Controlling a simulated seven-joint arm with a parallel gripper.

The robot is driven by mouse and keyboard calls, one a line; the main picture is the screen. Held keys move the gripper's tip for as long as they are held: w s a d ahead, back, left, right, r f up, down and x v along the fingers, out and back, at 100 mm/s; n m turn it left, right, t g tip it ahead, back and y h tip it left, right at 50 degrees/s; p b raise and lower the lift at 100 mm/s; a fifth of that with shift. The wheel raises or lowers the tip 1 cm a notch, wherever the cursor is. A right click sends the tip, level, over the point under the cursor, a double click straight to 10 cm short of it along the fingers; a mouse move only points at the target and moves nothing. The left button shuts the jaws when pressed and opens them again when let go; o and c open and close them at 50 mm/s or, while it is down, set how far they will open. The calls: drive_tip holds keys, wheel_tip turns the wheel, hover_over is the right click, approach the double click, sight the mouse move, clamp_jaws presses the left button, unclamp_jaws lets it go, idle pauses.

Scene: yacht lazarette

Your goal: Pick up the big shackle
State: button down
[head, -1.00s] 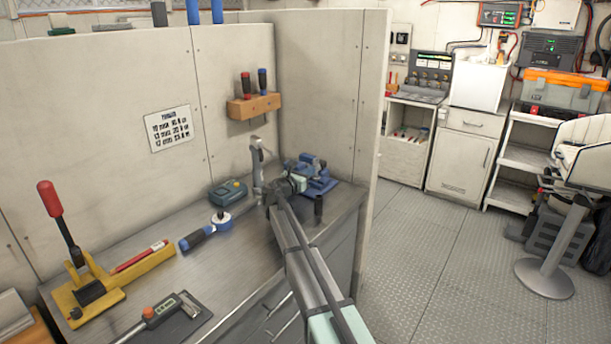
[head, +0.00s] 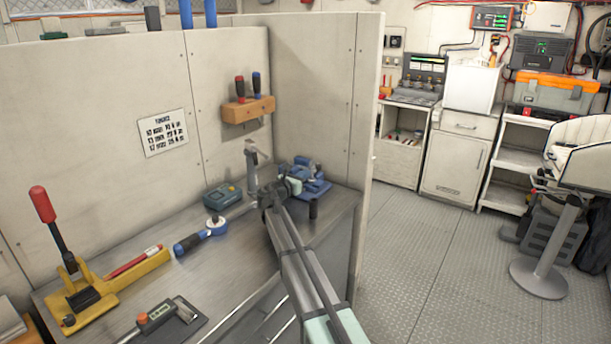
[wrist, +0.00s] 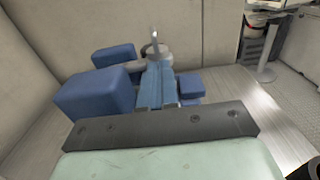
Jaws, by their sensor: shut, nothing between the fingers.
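I cannot clearly make out the big shackle in either view. My gripper (head: 293,185) is at the end of my arm, over the back of the steel bench, close in front of a blue vise (head: 316,188).
A grey post (head: 251,163) stands left of the vise, near a teal box (head: 222,195) and a blue-handled tool (head: 200,236). A yellow lever press (head: 110,285) is at left. Panels bound the bench behind and right. Bare bench (head: 225,265) lies nearer.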

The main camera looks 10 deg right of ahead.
drive_tip(key=v, duration=1.2)
drive_tip(key=shift+s, duration=0.1)
drive_tip(key=shift+a+m+g+h, duration=0.3)
drive_tip(key=shift+a+g, duration=0.1)
drive_tip(key=shift+a, duration=0.65)
drive_tip(key=shift+w+d, duration=0.45)
drive_tip(key=x, duration=1.3)
